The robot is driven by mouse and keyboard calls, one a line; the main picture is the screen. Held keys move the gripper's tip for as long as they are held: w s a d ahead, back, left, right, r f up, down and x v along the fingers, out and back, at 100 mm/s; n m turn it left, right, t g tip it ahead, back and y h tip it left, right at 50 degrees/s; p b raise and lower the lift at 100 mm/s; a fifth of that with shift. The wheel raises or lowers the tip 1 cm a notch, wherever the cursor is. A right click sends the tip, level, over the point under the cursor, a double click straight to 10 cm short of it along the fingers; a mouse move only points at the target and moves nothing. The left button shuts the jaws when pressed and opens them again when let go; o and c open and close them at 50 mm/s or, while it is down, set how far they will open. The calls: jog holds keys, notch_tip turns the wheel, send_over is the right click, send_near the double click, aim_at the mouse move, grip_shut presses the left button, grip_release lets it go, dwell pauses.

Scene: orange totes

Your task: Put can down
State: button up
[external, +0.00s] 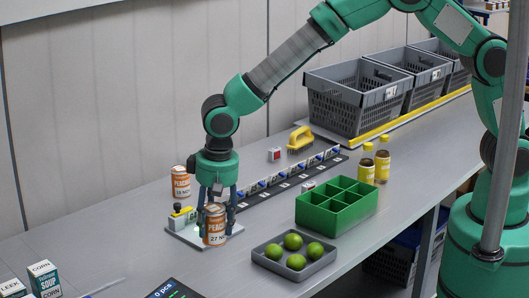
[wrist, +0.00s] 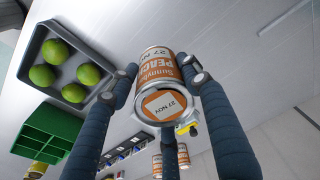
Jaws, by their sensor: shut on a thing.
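My gripper (external: 215,208) points down and is shut on an orange-and-white peach can (external: 214,230). The can looks upright, low over a small grey plate (external: 188,234) with a yellow-and-black part at its back left. I cannot tell whether the can's base touches the plate. In the wrist view the same can (wrist: 158,62) sits between the fingers of my gripper (wrist: 163,88), its lid reading 27 NOV. Another peach can (external: 181,181) stands behind the plate; the wrist view shows two orange cans (wrist: 170,160) there, partly hidden by a finger.
A grey tray of limes (external: 273,267) and a green divided box (external: 322,221) lie to the right. A dark strip (external: 262,198) runs behind. Two yellow bottles (external: 382,167), a yellow-handled brush (external: 300,138) and grey crates (external: 345,110) stand farther back. Soup cartons (external: 44,277) are front left.

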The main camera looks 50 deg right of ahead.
jog(key=w+d+r+m+p, duration=0.1)
jog(key=w+d+p, duration=0.1)
jog(key=w+d, duration=1)
jog(key=w+d+m+p, duration=0.1)
jog(key=w+d, duration=0.8)
jog(key=w, duration=0.6)
jog(key=shift+m, duration=0.5)
jog(key=w+d+p, duration=0.1)
jog(key=w+d, duration=0.4)
jog(key=d, duration=0.5)
jog(key=w+d+p, duration=0.1)
jog(key=w+d, duration=0.4)
jog(key=d, duration=0.5)
jog(key=w+d, duration=0.5)
jog(key=d, duration=0.6)
jog(key=shift+f+p, duration=0.3)
jog(key=shift+p, duration=0.1)
jog(key=shift+f, duration=0.15)
jog(key=shift+f, duration=3)
